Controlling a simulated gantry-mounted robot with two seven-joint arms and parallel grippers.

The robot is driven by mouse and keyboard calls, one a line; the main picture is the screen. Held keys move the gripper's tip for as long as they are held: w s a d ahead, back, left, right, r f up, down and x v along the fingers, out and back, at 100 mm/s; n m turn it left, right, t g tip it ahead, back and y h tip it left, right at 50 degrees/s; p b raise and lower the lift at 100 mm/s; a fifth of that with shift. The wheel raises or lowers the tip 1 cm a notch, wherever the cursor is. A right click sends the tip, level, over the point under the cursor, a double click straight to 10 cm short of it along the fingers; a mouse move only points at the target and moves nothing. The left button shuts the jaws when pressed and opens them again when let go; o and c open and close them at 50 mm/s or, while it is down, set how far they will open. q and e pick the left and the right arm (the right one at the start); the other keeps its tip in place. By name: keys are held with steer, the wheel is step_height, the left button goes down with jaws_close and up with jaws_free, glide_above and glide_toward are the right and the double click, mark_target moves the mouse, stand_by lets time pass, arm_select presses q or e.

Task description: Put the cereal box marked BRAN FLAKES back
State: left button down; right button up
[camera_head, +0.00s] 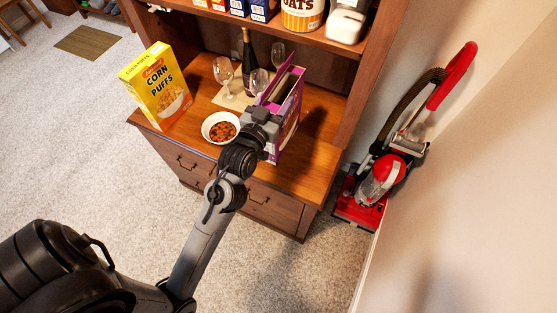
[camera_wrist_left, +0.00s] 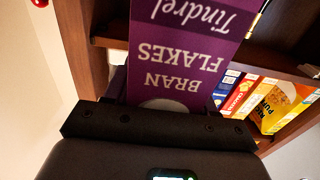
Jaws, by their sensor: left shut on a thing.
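The purple BRAN FLAKES box (camera_head: 291,106) is over the right part of the hutch counter (camera_head: 325,150), upright and slightly tilted in the head view. My left gripper (camera_head: 262,117) is shut on it from the near left side. In the left wrist view the same box (camera_wrist_left: 190,50) fills the upper middle, with its lettering upside down. The fingertips are hidden behind the gripper body there. Whether the box touches the counter I cannot tell. My right gripper is in neither view.
On the counter are a CORN PUFFS box (camera_head: 156,86), a bowl of cereal (camera_head: 221,127), wine glasses (camera_head: 224,72) and a dark bottle (camera_head: 249,62). The shelf above (camera_head: 285,36) holds boxes, an OATS canister (camera_head: 301,14) and a white container (camera_head: 346,24). A red vacuum cleaner (camera_head: 381,180) stands right.

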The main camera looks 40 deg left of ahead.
arm_select(q)
step_height(320, 180, down, 9)
steer(key=b, duration=0.2)
stand_by(0.5)
steer(key=shift+f, duration=0.1)
steer(key=shift+c, duration=1.8)
jaws_free()
steer(key=shift+f, duration=0.1)
